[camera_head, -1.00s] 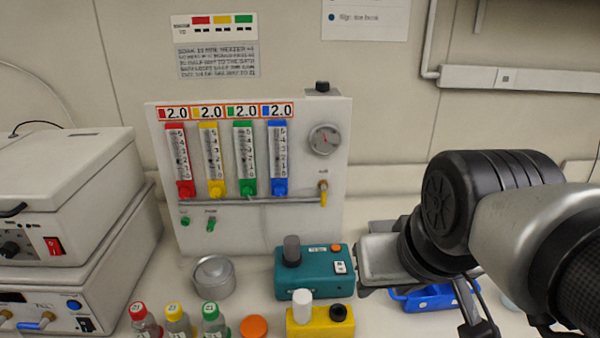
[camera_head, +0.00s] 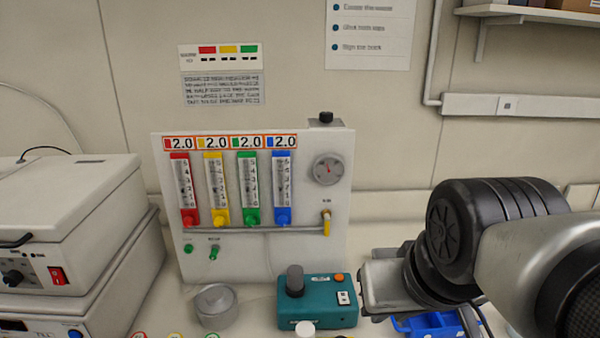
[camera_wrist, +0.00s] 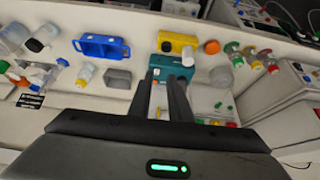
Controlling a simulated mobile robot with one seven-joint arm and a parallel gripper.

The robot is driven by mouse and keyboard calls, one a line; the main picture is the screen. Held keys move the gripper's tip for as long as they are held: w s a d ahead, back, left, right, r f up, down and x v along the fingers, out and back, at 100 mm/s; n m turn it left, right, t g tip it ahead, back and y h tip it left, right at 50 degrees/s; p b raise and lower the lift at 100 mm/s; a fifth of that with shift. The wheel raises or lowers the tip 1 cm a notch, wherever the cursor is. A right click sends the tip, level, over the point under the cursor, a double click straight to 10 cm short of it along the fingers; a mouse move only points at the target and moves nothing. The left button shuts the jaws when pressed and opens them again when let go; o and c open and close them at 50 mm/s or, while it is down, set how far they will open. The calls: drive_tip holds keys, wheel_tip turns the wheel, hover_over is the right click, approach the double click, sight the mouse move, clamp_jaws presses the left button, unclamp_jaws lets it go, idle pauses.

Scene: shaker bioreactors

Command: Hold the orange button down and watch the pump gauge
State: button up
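The teal pump box (camera_head: 318,302) stands on the bench in front of the white panel, with a dark grey knob and a white switch on it. The orange button (camera_head: 339,277) is at its back right corner and looks uncovered in the head view. The round gauge (camera_head: 328,168) is at the panel's upper right; its reading is too small to tell. My gripper (camera_wrist: 168,76) shows in the wrist view as two dark fingers with a gap between them, empty, in front of the teal box (camera_wrist: 188,72). Contact with the button cannot be seen.
The panel (camera_head: 300,243) carries several coloured flow tubes and a yellow-handled valve (camera_head: 327,225). A grey metal cup (camera_head: 216,306) stands left of the pump. A blue rack (camera_wrist: 101,47) and a yellow box (camera_wrist: 178,42) are nearby. White instruments (camera_head: 70,220) are stacked at left.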

clamp_jaws()
idle(0.8)
idle(0.6)
drive_tip(key=w+a+f+m+t+y+b, duration=0.1)
drive_tip(key=w+a+f+m+y+b, duration=0.15)
drive_tip(key=w, duration=0.75)
drive_tip(key=w+a+f+m+t+y+b, duration=0.15)
drive_tip(key=w+a, duration=0.25)
drive_tip(key=w, duration=0.6)
drive_tip(key=w+d+f+m+h+b, duration=0.1)
drive_tip(key=w+d+f+m, duration=0.1)
drive_tip(key=w+f, duration=0.3)
drive_tip(key=w+d+f+m+t+h+b, duration=0.1)
drive_tip(key=w+d+f, duration=0.3)
drive_tip(key=w, duration=0.4)
drive_tip(key=shift+w+d+f+m+h, duration=0.3)
drive_tip(key=shift+w+f+m+h, duration=0.15)
drive_tip(key=shift+f, duration=0.4)
